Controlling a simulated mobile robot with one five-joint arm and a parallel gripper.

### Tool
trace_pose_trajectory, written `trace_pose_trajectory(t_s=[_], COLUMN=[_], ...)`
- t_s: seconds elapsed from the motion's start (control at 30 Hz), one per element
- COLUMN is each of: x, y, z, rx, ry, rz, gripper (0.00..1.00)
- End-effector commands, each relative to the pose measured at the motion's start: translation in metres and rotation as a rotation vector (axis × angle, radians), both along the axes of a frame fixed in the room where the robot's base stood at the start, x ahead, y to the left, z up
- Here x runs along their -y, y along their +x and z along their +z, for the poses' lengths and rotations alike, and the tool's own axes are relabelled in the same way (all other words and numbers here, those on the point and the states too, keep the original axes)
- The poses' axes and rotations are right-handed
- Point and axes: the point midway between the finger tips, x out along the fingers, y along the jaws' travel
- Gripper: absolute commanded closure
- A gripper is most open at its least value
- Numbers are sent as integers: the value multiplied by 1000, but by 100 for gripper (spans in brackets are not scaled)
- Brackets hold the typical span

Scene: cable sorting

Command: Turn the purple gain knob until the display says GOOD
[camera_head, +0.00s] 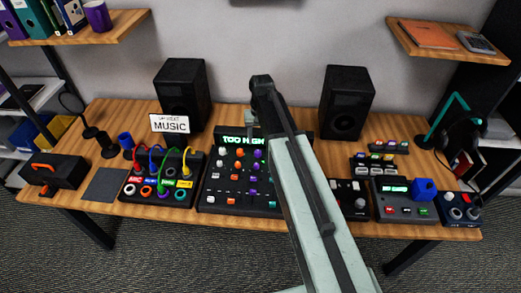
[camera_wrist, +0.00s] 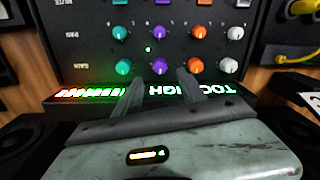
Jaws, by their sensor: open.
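The purple gain knob (camera_wrist: 160,66) is in the GAIN row of the black mixer (camera_wrist: 95,45), between a teal and an orange knob. My gripper (camera_wrist: 160,77) is open, with one fingertip to each side just short of the purple knob; I cannot tell if either touches it. In the head view the purple gain knob (camera_head: 257,155) shows beside my arm, and the mixer (camera_head: 206,200) is partly hidden by it. The display (camera_head: 243,141) reads TOO HIGH, partly covered by my arm; in the wrist view the display (camera_wrist: 205,90) appears inverted, with a green-to-red light bar.
Other knobs sit close around: a teal gain knob (camera_wrist: 122,67), an orange one (camera_wrist: 197,66) and a purple PAN knob (camera_wrist: 159,33). A patch panel with cables (camera_head: 160,190) is left of the mixer. Two speakers (camera_head: 182,92) (camera_head: 346,102) stand behind.

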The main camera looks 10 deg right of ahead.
Motion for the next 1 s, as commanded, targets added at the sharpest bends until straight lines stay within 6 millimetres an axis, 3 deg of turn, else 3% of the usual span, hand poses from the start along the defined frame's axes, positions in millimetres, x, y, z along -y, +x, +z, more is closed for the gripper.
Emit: trace_pose_trajectory(t_s=[0.5,0.8,0.83,1.0], x=[-1,-1,-1,-1], y=[0,-1,-1,0], z=[-76,-77,-77,-77], rx=[0,0,0,0], ry=[-1,-1,-1,-1], rz=[-1,-2,-2,-3], gripper=[52,52,55,100])
